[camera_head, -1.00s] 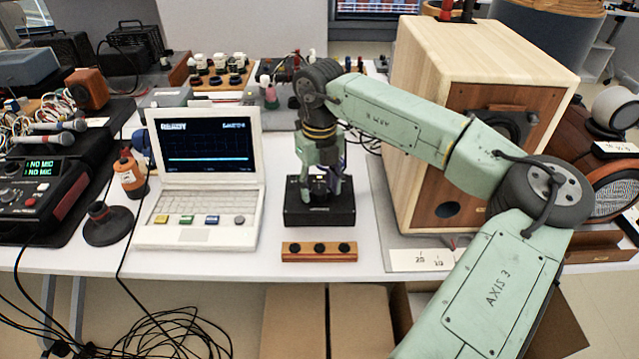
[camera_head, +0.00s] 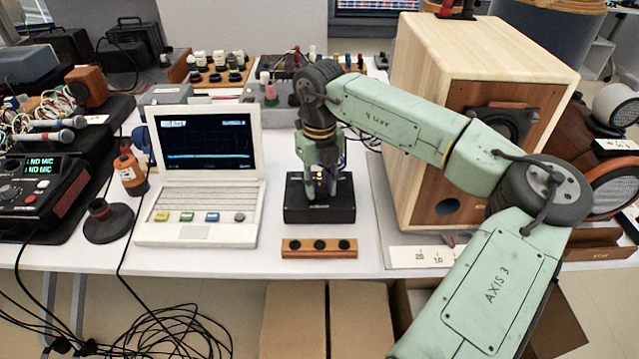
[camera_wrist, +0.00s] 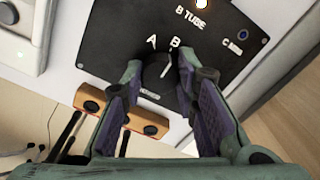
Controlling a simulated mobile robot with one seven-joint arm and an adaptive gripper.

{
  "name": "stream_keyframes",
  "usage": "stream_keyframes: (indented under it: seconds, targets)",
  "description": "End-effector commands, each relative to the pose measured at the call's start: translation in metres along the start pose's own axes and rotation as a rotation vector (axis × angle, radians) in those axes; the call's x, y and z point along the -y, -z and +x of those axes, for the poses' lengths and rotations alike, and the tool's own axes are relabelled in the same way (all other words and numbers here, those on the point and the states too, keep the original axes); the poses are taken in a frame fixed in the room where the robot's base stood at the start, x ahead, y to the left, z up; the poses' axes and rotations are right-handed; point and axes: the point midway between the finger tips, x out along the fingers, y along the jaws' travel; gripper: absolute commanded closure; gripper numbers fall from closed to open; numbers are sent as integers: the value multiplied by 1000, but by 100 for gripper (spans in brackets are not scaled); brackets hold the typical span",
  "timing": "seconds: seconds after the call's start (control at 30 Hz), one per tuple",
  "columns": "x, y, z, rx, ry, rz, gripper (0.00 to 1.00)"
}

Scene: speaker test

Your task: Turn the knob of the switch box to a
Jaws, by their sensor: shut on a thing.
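The black switch box (camera_head: 318,212) stands on the white table, right of the laptop. In the wrist view, the box's top (camera_wrist: 120,45) carries white labels A, B, "B TUBE" and one that looks like "C MIC". Its dark knob (camera_wrist: 157,70) sits just below the A and B letters. My gripper (camera_head: 321,190) reaches down onto the box from above. In the wrist view, my gripper (camera_wrist: 160,72) has a finger on each side of the knob and is shut on it. A light glows by "B TUBE".
A wooden strip with black knobs (camera_head: 320,248) lies in front of the box. The laptop (camera_head: 205,175) is close on the left. A large wooden speaker (camera_head: 430,130) stands right, beside my arm. Boards with small parts stand behind.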

Motion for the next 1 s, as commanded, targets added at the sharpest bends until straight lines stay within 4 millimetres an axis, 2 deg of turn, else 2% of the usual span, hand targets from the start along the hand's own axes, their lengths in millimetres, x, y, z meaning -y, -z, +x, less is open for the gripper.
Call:
stream_keyframes:
  seconds: [0.27,0.47,1.0]
  targets:
    - [0,0,0,0,0,-12,100]
    - [0,0,2,0,0,-83,100]
    - [0,0,2,-1,0,-514,100]
